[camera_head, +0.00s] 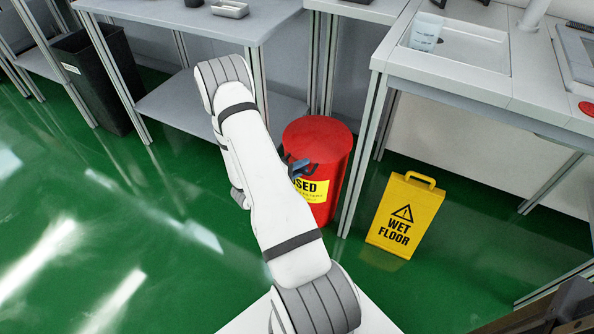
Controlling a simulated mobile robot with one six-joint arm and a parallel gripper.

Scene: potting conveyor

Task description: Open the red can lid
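The red can (336,188) stands on the green floor at the centre, under the gap between two benches. Its round red lid (320,136) lies flat on top and looks shut. A yellow label with black lettering is on its front, partly hidden by my arm. My gripper (300,168) shows only as a small dark and bluish part beside my white arm, in front of the can near the lid's front edge. I cannot tell whether it touches the can or whether its fingers are open.
A yellow wet floor sign (405,213) stands right of the can. A bench with a sink (450,70) is at the right, and a grey table (190,15) with a lower shelf at the left. A black bin (98,85) stands further left. The green floor at front left is clear.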

